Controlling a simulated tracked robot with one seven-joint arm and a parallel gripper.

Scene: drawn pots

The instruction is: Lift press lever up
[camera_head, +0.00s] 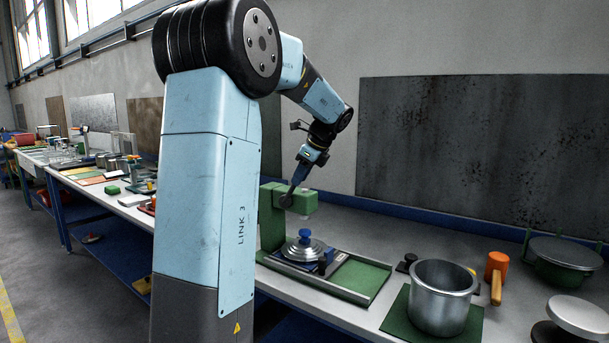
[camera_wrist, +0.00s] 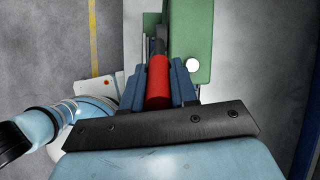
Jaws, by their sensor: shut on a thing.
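The green press (camera_head: 271,218) stands at the back of the bench, and its green body also shows in the wrist view (camera_wrist: 198,40). My gripper (camera_head: 300,178) is at the press's upper front side. In the wrist view its two blue fingers (camera_wrist: 158,78) are shut on the red grip of the press lever (camera_wrist: 158,85), one on each side. A dark rod runs on from the grip towards the press. In the head view the red grip is hidden by my gripper. A metal lid with a blue knob (camera_head: 305,240) sits below the press head.
A dark panel (camera_head: 470,150) hangs behind. The air above the press looks clear.

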